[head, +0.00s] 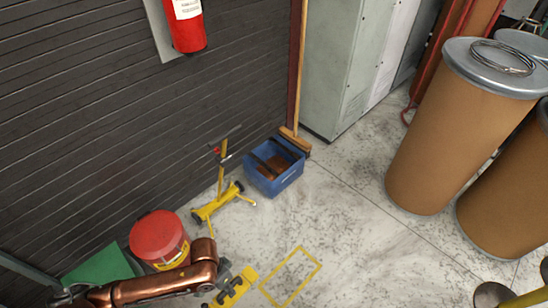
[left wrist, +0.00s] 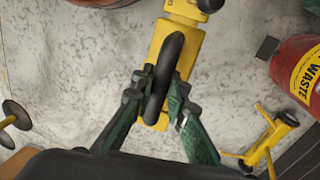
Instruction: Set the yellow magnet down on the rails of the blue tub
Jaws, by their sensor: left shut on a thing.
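The yellow magnet (head: 238,287) is a long yellow bar with a black loop handle. It shows at the lower middle of the head view and just beyond my fingers in the left wrist view (left wrist: 180,42). My left gripper (left wrist: 160,92) is shut on its black handle (left wrist: 166,75). Whether the magnet touches the floor I cannot tell. The blue tub (head: 275,184) stands on the floor farther back, against the dark wall. Dark rails (head: 270,163) lie across its top, with brown contents below. The tub is out of the left wrist view. My right gripper is not in view.
A yellow wheeled stand (head: 218,206) with an upright handle is just left of the tub. A red waste bin (head: 158,238) is nearer, beside my left arm. A broom (head: 296,141) leans behind the tub. Brown drums (head: 432,135) stand right. The floor between is clear, with a yellow outline (head: 303,284).

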